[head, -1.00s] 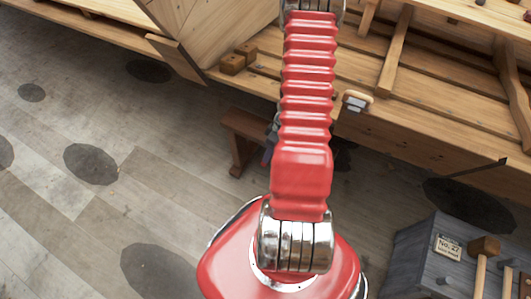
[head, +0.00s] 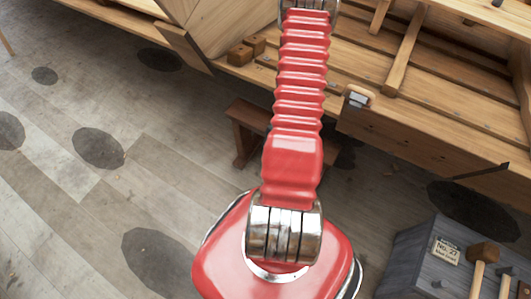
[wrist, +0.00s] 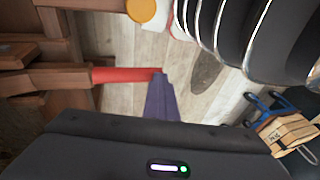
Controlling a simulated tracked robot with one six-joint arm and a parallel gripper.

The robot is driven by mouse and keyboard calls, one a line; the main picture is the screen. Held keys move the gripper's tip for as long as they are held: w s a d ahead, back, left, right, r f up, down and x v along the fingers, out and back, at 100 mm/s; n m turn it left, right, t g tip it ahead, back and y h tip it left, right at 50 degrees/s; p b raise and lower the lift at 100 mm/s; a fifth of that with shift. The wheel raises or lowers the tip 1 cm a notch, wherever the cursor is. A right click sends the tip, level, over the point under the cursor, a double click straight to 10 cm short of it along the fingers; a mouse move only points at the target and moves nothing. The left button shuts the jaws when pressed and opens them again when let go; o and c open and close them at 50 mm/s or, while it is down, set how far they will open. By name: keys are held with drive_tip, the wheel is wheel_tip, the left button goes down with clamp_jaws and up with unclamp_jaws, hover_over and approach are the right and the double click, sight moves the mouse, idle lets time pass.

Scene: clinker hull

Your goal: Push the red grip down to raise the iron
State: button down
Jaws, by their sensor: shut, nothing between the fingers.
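The red grip (wrist: 125,74) shows in the wrist view as a red sleeve on the end of a wooden bar (wrist: 55,76) that comes in from the left. My gripper (wrist: 160,76) is shut and empty, its narrow purple fingers pointing up the picture. The fingertips appear at the right end of the grip; whether they touch it, I cannot tell. In the head view my red arm covers the gripper and the grip. I cannot pick out the iron in either view.
In the head view the planked wooden hull (head: 440,75) fills the top right. A small wooden bench (head: 243,125) stands below it. A grey box (head: 415,255) with mallets is at bottom right. Open floor (head: 160,200) lies to the left.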

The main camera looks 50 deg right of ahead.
drive_tip(key=shift+s+a+f, duration=0.35)
drive_tip(key=shift+s+f, duration=0.05)
drive_tip(key=shift+s, duration=0.05)
wheel_tip(320, 180, up, 14)
drive_tip(key=s, duration=0.2)
drive_tip(key=shift+d+r, duration=0.25)
drive_tip(key=shift+d, duration=0.2)
idle(0.5)
idle(0.6)
